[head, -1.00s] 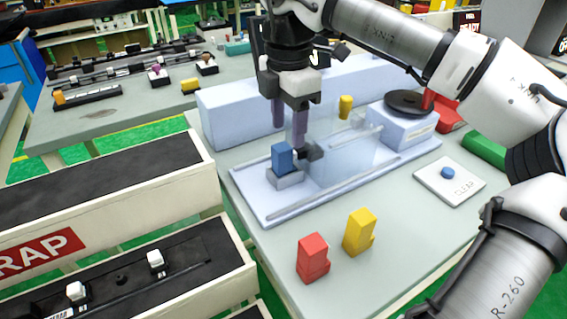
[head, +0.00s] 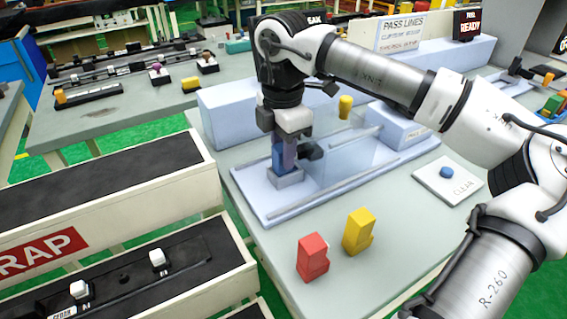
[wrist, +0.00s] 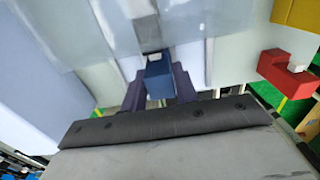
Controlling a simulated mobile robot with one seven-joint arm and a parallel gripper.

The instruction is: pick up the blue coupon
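The blue coupon (head: 278,158) stands upright in a small grey holder (head: 286,179) on the pale blue tray. My gripper (head: 283,160) is lowered over it, pointing down. In the head view one purple finger shows just right of the coupon; the other is hidden. In the wrist view my gripper (wrist: 159,88) has a purple finger on each side of the coupon (wrist: 159,78). The fingers look very near its sides, but whether they touch or press on it is not clear.
Red (head: 312,257) and yellow (head: 358,232) blocks stand at the table's front. Another yellow piece (head: 345,106) is behind the tray (head: 262,205). A white pad (head: 433,189) with a blue button (head: 446,172) lies at the right. The pale wall (head: 228,112) stands close behind my gripper.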

